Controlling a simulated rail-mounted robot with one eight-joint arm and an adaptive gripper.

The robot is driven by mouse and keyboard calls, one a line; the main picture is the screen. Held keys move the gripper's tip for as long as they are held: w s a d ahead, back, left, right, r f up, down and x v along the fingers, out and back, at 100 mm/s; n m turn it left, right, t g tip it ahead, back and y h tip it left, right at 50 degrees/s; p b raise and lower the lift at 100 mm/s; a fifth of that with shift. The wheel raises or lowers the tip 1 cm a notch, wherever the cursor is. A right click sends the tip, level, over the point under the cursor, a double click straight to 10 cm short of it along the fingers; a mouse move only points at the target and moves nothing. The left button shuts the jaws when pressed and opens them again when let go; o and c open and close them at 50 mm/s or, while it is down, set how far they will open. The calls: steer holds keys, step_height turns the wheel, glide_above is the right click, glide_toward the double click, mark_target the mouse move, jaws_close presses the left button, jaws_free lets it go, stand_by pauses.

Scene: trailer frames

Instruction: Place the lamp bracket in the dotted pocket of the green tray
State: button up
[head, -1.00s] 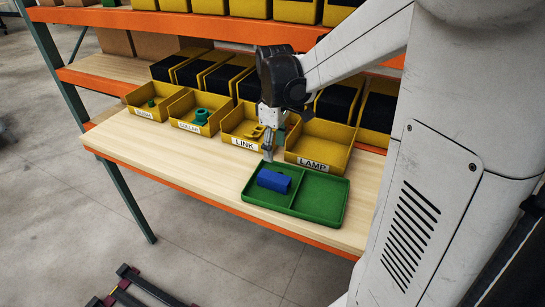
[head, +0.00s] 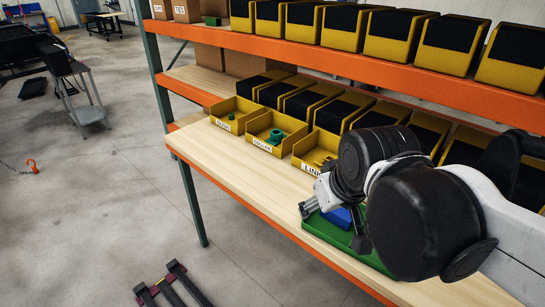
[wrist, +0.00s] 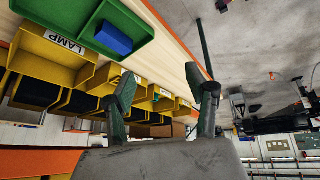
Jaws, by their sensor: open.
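The green tray (head: 337,235) lies on the wooden shelf and is partly hidden behind my arm. It also shows at the upper left of the wrist view (wrist: 55,9), with two pockets. A blue block (head: 341,217) lies in one pocket, and it shows in the wrist view (wrist: 113,38) too. I cannot tell whether it is the lamp bracket. No dots are visible on either pocket. My gripper (wrist: 166,95) is open, with nothing between its fingers. In the head view it is beside the tray, mostly hidden by my wrist.
The LAMP bin (wrist: 48,62) shows no part in its visible area. The LINK bin (head: 314,152), COLLAR bin (head: 262,142) and another yellow bin (head: 224,122) hold parts. An orange-edged upper shelf (head: 300,55) runs above. Open floor lies left of the rack.

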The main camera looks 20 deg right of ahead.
steer(key=shift+s+a+f+m+t, duration=0.2)
steer(key=shift+s+a+m+t, duration=0.35)
steer(key=shift+s+a, duration=0.4)
steer(key=shift+s+d, duration=0.1)
steer(key=shift+d, duration=0.05)
